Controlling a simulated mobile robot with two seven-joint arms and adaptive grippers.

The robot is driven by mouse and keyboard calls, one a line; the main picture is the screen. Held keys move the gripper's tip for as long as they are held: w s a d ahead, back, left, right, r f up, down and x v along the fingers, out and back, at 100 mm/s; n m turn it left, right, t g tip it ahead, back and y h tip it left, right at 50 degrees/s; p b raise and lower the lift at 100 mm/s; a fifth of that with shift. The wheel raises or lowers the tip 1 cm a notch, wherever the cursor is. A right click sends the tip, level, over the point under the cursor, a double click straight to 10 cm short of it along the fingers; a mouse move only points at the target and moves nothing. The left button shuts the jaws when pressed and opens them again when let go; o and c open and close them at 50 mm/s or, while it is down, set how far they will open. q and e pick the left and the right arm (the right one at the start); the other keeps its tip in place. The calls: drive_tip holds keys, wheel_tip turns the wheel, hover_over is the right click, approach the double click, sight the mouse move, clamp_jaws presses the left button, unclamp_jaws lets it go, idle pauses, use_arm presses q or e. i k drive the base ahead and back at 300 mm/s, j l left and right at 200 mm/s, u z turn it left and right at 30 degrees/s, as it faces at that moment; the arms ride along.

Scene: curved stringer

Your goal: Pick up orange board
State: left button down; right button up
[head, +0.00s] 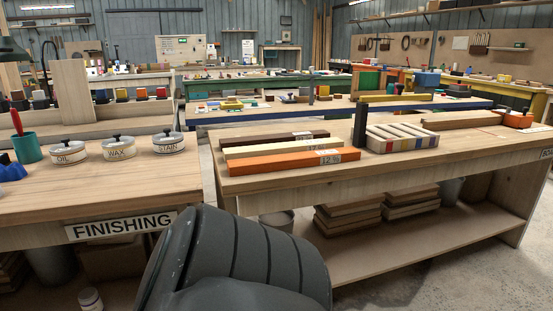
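The orange board (275,164) lies flat along the near left edge of the right workbench (400,162). A white label marked "12%" sits near its right end. A cream board (262,150) lies just behind it, and a dark brown board (270,138) lies behind that. Nothing covers the orange board's top or near side. Neither gripper shows in the head view.
A row of pale strips with coloured ends (402,138) and a dark upright block (360,124) stand right of the boards. The finishing bench (90,192) holds several tins and a teal cup (27,148). A gap separates the benches.

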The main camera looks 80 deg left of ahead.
sight(296, 160)
drive_tip(key=u, duration=2.4)
